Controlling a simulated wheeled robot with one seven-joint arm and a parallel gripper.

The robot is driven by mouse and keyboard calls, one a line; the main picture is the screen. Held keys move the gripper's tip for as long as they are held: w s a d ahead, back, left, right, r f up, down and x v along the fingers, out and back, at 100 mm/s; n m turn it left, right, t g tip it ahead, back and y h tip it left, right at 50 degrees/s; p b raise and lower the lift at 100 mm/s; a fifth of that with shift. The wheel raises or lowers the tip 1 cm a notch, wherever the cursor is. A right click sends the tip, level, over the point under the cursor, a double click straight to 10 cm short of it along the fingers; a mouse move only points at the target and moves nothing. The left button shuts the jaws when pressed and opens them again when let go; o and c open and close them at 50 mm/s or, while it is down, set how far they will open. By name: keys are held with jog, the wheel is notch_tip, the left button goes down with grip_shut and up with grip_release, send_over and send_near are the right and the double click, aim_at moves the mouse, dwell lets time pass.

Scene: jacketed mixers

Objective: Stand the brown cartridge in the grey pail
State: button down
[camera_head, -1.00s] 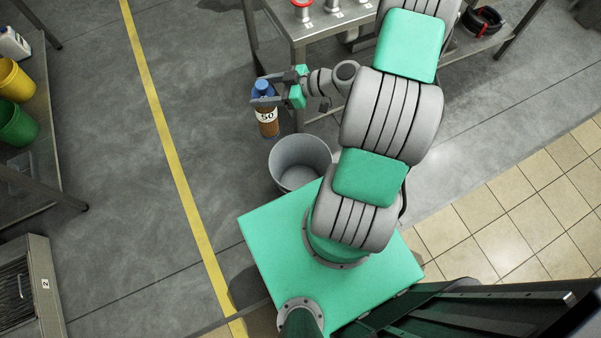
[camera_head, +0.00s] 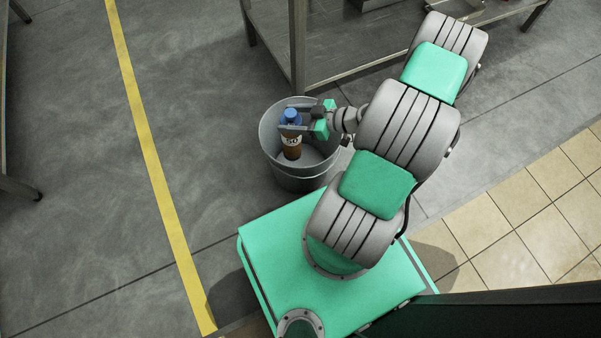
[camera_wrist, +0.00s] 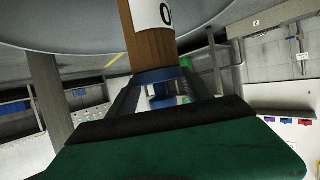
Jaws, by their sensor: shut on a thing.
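The brown cartridge (camera_head: 292,147) has a blue cap and a white label, and it looks upright. My gripper (camera_head: 289,117) is shut on its upper part, near the blue cap. In the head view the cartridge appears within the mouth of the grey pail (camera_head: 268,150), which stands on the floor beside my green base. I cannot tell whether its lower end touches the pail's bottom. In the wrist view the cartridge (camera_wrist: 152,45) is between my fingers, with its blue cap end close to the palm; a grey curved surface lies behind it.
A metal table (camera_head: 300,45) stands behind the pail, with its leg close to the pail's far side. A yellow line (camera_head: 150,160) runs along the floor at left. The grey floor left of the pail is clear.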

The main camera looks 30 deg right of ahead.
aim_at(292, 137)
notch_tip(292, 137, down, 11)
jog(key=b, duration=0.4)
jog(key=shift+r, duration=0.2)
jog(key=shift+b, duration=0.3)
